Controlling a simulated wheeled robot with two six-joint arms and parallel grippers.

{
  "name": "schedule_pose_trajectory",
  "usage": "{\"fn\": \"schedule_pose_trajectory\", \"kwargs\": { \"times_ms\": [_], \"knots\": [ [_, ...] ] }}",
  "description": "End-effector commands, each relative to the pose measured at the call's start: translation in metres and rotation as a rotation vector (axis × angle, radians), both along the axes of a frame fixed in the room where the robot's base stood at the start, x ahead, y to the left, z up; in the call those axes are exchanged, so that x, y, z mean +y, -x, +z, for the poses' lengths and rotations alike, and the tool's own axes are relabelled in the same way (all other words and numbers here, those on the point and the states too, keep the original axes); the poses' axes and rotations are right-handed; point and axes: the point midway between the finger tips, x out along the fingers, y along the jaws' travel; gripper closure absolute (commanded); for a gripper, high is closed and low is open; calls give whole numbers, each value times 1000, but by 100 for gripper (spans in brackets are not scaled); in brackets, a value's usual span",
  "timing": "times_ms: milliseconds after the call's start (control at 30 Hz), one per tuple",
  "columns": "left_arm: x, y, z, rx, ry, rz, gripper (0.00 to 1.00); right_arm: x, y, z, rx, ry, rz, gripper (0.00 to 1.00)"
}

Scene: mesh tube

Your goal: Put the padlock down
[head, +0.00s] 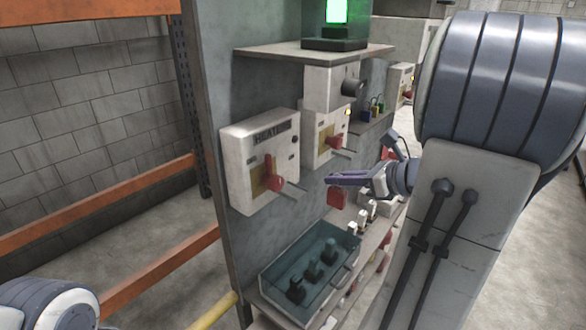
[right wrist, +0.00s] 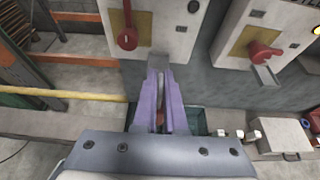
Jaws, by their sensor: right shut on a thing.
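My right gripper (head: 345,180) is in front of the grey panel, below the two switch boxes, its purple fingers shut. A small red block (head: 337,197), which looks like the padlock, hangs just under the fingertips. In the right wrist view the fingers (right wrist: 160,85) are closed together, with a sliver of red (right wrist: 160,108) showing between them; most of the padlock is hidden there. The HEATER box (head: 258,160) with its red lever (head: 273,182) is left of the gripper. My left gripper is out of the picture.
Small padlocks (head: 375,106) sit on a shelf behind. A second switch box (head: 325,135) and a green lamp (head: 337,12) are above. An orange rack (head: 110,198) stands left.

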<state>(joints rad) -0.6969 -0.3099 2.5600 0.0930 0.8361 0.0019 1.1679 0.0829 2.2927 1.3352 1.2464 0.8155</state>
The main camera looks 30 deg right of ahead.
Motion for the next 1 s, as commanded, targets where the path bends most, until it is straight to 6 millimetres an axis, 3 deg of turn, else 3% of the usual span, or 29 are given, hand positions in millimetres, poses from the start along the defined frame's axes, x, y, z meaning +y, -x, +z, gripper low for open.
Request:
{"fn": "schedule_pose_trajectory", "kwargs": {
  "times_ms": [100, 300, 567, 733, 833, 1000],
  "knots": [
    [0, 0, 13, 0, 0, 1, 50, 14, -33, 3, 1, -2, 10, 100],
    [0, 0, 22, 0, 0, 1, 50, 27, -72, 2, 1, -2, 7, 100],
    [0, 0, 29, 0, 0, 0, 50, 34, -95, 1, 1, -1, 4, 100],
    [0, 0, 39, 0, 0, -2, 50, 45, -123, 2, 2, -1, 5, 100],
    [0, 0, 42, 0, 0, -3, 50, 42, -122, -11, 4, -5, -1, 100],
    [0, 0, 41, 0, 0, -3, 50, 43, -122, -15, -1, 1, 0, 100]
  ]
}}
